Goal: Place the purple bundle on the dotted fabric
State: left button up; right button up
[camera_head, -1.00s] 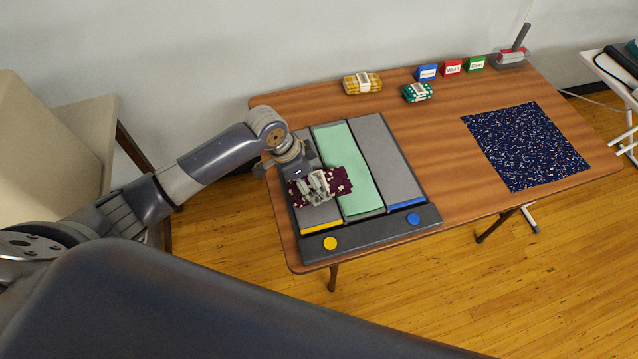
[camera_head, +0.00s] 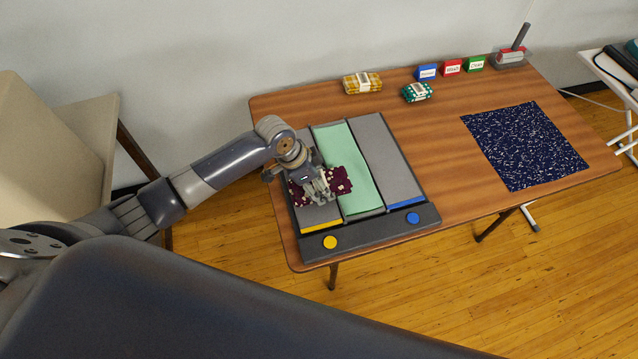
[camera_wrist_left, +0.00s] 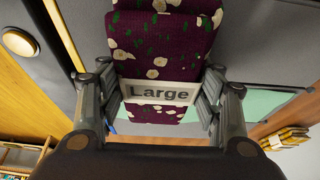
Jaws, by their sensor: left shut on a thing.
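The purple bundle (camera_head: 338,179) has pale flowers, and it sits at the left lane of the grey tray, partly hidden by my left gripper (camera_head: 318,190). The left wrist view shows the bundle (camera_wrist_left: 160,45) between the two fingers, with a band reading "Large" (camera_wrist_left: 160,92). My left gripper is shut on it. I cannot tell whether the bundle touches the tray. The dotted fabric (camera_head: 525,145) is a dark navy sheet with white specks, lying flat and bare on the right of the table. My right gripper is not in view.
The grey tray (camera_head: 398,165) has a green middle lane (camera_head: 345,165) and yellow and blue buttons. A yellow checked bundle (camera_head: 362,83), a green bundle (camera_head: 417,92), blue, red and green label blocks (camera_head: 452,67) and a grey-red device (camera_head: 511,57) stand at the back. Table between tray and fabric is clear.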

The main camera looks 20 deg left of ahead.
pick_arm(q)
jog(key=shift+r, duration=0.15)
